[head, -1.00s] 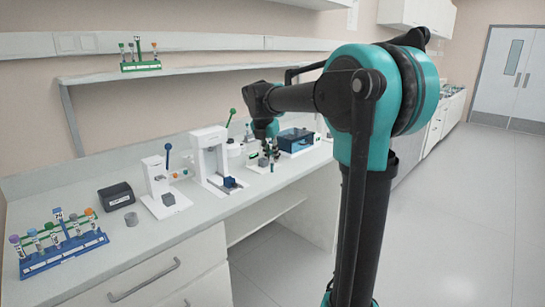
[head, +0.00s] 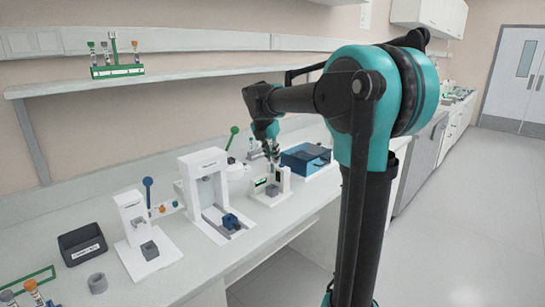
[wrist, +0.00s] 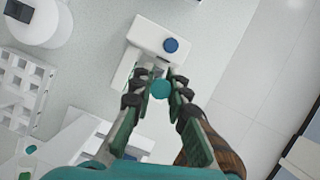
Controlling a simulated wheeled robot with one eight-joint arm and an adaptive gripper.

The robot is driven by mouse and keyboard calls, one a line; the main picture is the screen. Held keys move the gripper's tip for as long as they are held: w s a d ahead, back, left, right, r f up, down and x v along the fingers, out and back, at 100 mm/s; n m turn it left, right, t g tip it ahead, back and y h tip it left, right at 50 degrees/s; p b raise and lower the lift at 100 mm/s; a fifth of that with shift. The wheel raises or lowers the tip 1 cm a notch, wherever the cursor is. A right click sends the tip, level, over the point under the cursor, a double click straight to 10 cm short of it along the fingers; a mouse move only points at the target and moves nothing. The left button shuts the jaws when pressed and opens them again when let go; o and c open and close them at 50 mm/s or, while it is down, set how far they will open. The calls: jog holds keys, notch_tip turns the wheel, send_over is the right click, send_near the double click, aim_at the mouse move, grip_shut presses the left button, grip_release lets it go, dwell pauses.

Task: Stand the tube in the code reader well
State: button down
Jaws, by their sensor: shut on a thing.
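My gripper (wrist: 159,82) is shut on a tube, whose round teal cap (wrist: 160,90) shows between the fingertips in the wrist view. In the head view my gripper (head: 270,150) hangs over the bench and the tube is too small to make out clearly. Just below it stands a small white device (head: 282,181) with a green-marked panel and a grey block (head: 271,190) on its base; it looks like the code reader. The well's opening cannot be made out. In the wrist view a white device (wrist: 147,36) with a round blue spot lies just beyond the fingertips.
A white press-like stand (head: 196,163) and a smaller lever device (head: 133,207) stand to the left. A blue box (head: 305,157) is close on the right. A black bin (head: 82,244) and grey ring (head: 97,283) are at the left. A tube rack (head: 117,71) sits on the shelf.

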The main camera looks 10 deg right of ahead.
aim_at(272, 173)
jog(key=shift+w+f, duration=0.25)
jog(key=shift+f, duration=2.1)
jog(key=shift+f, duration=0.55)
jog(key=shift+f, duration=0.35)
jog(key=shift+f, duration=0.4)
jog(key=shift+f, duration=0.3)
jog(key=c, duration=1.4)
grip_release()
